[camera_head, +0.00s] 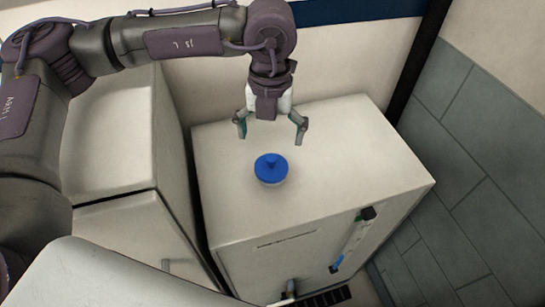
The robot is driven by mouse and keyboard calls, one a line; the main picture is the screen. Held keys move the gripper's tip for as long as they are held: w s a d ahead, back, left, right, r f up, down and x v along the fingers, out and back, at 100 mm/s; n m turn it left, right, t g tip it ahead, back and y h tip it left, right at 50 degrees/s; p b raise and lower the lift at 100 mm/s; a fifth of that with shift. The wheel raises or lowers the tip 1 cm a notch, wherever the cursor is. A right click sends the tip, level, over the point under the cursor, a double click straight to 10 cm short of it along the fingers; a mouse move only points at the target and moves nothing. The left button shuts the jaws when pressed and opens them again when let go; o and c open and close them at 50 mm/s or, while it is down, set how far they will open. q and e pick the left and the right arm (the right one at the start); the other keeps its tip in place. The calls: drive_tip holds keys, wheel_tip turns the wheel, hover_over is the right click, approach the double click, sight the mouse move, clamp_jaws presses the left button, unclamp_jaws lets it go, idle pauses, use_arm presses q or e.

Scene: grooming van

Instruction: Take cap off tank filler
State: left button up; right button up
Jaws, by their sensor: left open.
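The tank (360,160) is a pale box with a flat top, in the middle of the head view. A round blue cap (270,167) with a raised middle sits on the filler on the tank's top; a pale rim (271,185) shows just below it. My left gripper (270,132) hangs above the tank top, behind the cap in the picture. Its two fingers are spread apart with nothing between them, and it is not touching the cap. My right gripper is not in view.
A white cabinet (110,150) stands close on the tank's left. The tank's front has a sight tube (352,240) and a small tap (290,287). A grey tiled wall (470,160) rises on the right. The tank top around the cap is clear.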

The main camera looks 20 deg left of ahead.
sight(271, 159)
use_arm(q)
wheel_tip(271, 159, down, 3)
drive_tip(key=shift+r+p, duration=0.1)
drive_tip(key=shift+p, duration=0.25)
wheel_tip(271, 159, down, 3)
drive_tip(key=shift+w+f+p, duration=0.1)
drive_tip(key=shift+w+p, duration=0.05)
drive_tip(key=shift+p, duration=0.9)
wheel_tip(271, 159, down, 3)
drive_tip(key=shift+f+p, duration=0.1)
drive_tip(key=shift+p, duration=0.5)
drive_tip(key=shift+f, duration=0.2)
drive_tip(key=c, duration=0.8)
drive_tip(key=shift+c, duration=0.4)
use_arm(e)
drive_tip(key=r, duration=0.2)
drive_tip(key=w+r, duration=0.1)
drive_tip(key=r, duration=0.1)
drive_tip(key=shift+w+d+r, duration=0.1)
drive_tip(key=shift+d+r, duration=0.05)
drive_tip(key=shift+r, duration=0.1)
use_arm(q)
drive_tip(key=shift+r, duration=0.1)
